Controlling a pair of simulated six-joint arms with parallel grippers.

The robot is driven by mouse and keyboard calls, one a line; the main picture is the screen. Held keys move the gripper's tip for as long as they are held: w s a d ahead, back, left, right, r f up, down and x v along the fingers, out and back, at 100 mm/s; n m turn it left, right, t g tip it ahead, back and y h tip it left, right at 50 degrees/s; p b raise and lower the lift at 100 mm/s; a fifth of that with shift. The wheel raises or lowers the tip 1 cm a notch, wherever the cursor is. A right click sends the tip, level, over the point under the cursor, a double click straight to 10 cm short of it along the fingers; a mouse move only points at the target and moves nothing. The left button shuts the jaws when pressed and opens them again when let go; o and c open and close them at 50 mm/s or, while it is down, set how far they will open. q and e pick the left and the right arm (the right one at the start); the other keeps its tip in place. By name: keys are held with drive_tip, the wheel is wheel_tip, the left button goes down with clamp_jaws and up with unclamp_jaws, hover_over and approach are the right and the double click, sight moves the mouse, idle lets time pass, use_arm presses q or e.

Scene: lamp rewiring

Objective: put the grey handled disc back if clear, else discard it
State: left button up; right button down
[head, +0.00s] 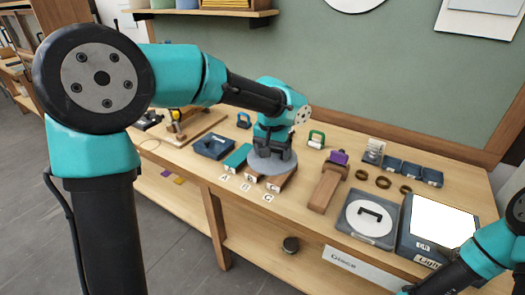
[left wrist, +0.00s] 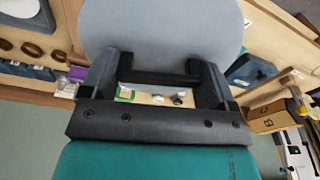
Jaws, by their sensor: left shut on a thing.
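My left gripper (head: 275,145) is shut on the dark handle of the grey disc (head: 262,166). The disc is flat and round and hangs over the far ends of the blocks marked A, B and C. I cannot tell whether it touches them. In the left wrist view the disc (left wrist: 165,30) fills the upper middle, with its handle (left wrist: 155,78) between the fingers (left wrist: 157,72). A grey tray (head: 350,234) at the front right holds a pale disc (head: 367,222) with a black handle. Beside it is a light box (head: 438,222) with a bright white top. My right gripper is out of view.
A wooden tool (head: 327,187), several brown rings (head: 383,182) and small dark boxes (head: 410,171) lie at the right. A blue tray (head: 213,146) is left of the blocks.

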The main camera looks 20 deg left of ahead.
sight(283, 176)
use_arm(q)
drive_tip(key=shift+s+a, duration=0.1)
drive_tip(key=shift+a, duration=0.15)
drive_tip(key=w+f+m, duration=0.2)
drive_tip(key=w+f, duration=0.7)
drive_tip(key=w, duration=0.4)
drive_tip(key=shift+w+d+f+m, duration=0.15)
drive_tip(key=shift+w+d+m, duration=0.15)
drive_tip(key=shift+d+m, duration=0.1)
drive_tip(key=shift+f, duration=0.15)
drive_tip(key=shift+f, duration=3.05)
drive_tip(key=shift+a+f, duration=0.1)
drive_tip(key=shift+f, duration=0.25)
drive_tip(key=o, duration=1)
